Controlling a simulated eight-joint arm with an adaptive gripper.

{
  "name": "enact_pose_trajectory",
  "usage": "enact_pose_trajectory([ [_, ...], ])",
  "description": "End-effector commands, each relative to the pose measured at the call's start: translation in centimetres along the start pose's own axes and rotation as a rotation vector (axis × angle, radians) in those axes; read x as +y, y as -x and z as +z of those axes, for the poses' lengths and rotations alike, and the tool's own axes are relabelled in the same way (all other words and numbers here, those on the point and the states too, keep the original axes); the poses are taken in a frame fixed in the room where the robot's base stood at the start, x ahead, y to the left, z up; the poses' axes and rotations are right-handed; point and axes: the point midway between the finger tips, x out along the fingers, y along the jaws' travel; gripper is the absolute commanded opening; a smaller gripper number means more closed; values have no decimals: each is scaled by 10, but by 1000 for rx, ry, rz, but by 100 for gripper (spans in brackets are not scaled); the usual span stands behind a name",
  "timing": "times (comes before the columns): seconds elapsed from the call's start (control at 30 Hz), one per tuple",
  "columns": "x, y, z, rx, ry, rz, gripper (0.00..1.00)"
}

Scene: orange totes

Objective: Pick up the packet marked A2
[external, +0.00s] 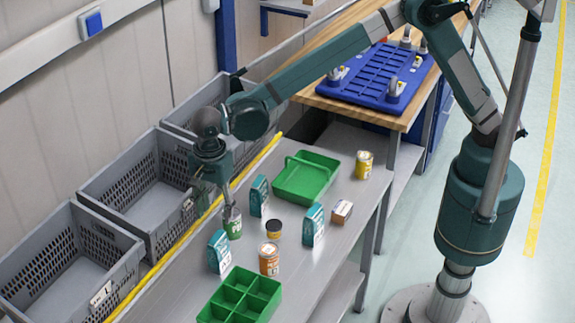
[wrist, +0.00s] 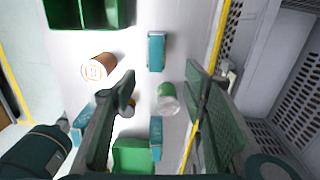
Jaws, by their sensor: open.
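Three teal packets stand upright on the grey bench: one at the front left (external: 219,251), one behind my gripper (external: 259,196) and one at the right (external: 313,225). Their markings are too small to read, so I cannot tell which is A2. In the wrist view they show from above: one ahead of the fingers (wrist: 156,50), one low between them (wrist: 156,138), and one at left (wrist: 80,120), partly hidden by a finger. My gripper (external: 226,200) is open and points down over a green can (external: 233,226). The can (wrist: 167,97) shows between the spread fingers, apart from them in the wrist view.
Grey crates (external: 140,252) line the wall side.

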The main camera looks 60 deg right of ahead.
Motion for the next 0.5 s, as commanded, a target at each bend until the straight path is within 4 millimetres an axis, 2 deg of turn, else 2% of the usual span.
enact_pose_trajectory([
  [0.13, 6, -11, 22, 10, -34, 10, 44],
  [0.3, 6, -52, 20, 10, -37, 11, 44],
  [0.5, 7, -84, 19, 10, -36, 10, 44],
])
